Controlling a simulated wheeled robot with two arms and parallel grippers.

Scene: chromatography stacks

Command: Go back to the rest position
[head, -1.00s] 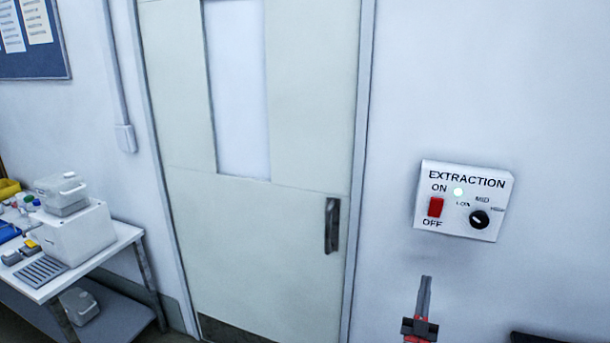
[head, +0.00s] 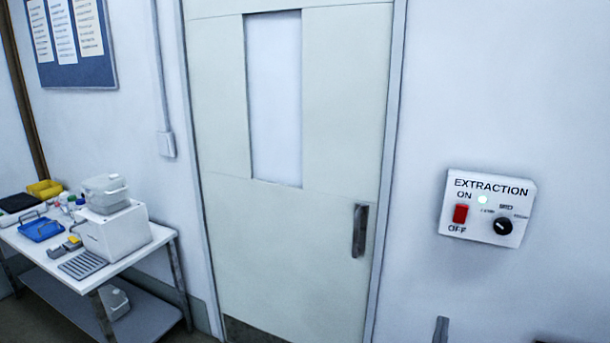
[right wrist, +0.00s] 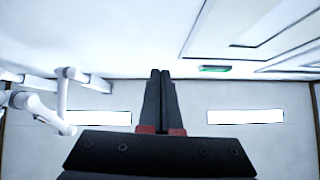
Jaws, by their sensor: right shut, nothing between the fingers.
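My right gripper (head: 440,330) shows only as a dark fingertip at the bottom edge of the head view, below the extraction panel and apart from it. In the right wrist view the right gripper (right wrist: 160,78) is shut, its two dark fingers together with nothing between them. The white extraction panel (head: 487,208) is on the wall at the right, with a red switch (head: 460,214), a lit pale green lamp (head: 482,199) and a black knob (head: 503,227). My left gripper is in neither view.
A closed pale door (head: 300,240) with a dark handle (head: 359,230) fills the middle. At the left a bench (head: 150,245) carries a white machine (head: 115,235), a blue tray (head: 40,230) and a yellow bin (head: 45,189). A blue notice board (head: 70,72) hangs above.

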